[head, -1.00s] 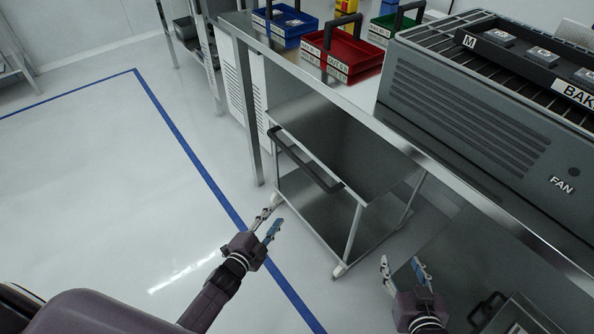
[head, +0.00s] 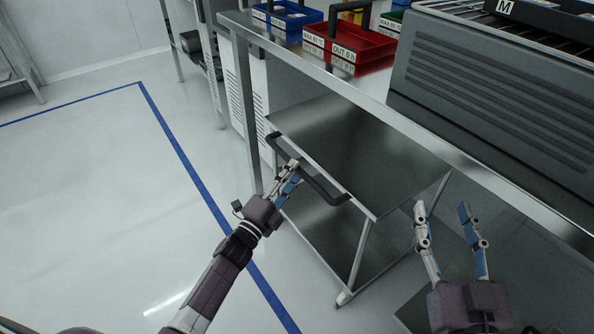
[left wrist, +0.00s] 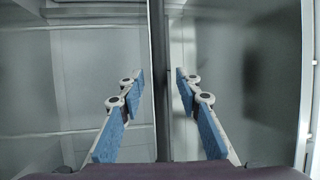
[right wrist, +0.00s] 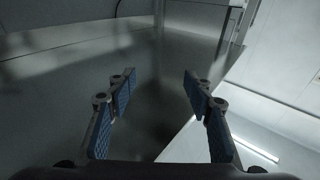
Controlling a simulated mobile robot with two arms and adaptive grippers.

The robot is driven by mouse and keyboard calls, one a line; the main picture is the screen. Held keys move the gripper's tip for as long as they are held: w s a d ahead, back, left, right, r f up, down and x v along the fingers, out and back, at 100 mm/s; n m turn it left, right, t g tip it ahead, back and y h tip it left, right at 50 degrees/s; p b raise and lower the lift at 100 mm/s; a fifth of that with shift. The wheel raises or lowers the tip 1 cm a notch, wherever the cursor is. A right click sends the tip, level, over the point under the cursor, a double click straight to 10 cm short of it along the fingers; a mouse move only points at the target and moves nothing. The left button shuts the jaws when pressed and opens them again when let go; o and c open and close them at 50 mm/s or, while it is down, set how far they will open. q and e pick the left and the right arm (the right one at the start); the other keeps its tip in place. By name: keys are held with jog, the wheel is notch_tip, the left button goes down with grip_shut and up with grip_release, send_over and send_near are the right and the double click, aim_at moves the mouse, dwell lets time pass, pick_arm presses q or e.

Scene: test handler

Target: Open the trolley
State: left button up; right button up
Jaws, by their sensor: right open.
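The trolley (head: 365,150) is a metal cart with an upper and a lower shelf, standing partly under the steel bench. Its dark bar handle (head: 325,191) runs along the side facing me. My left gripper (head: 294,171) is at the handle. In the left wrist view, the handle (left wrist: 157,50) passes between the open fingers (left wrist: 160,76), with a gap to both pads. My right gripper (head: 442,207) is open and empty, near the trolley's right end and the bench's front edge. It also shows open in the right wrist view (right wrist: 159,74).
The steel bench (head: 450,158) carries a blue tray (head: 287,22), a red tray (head: 352,42) and a large grey machine (head: 490,95). A bench leg (head: 243,110) stands left of the trolley. Floor with a blue line (head: 190,170) is clear on the left.

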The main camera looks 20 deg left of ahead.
pick_arm(q)
jog(key=shift+x, duration=1.3)
pick_arm(e)
jog(key=shift+s+a+r+t, duration=0.15)
jog(key=shift+r+t, duration=0.3)
jog(key=shift+r, duration=0.35)
jog(key=shift+s+d+r+t, duration=0.15)
jog(key=shift+r+t, duration=0.3)
jog(key=shift+r, duration=0.35)
jog(key=shift+a, duration=0.1)
pick_arm(q)
grip_shut()
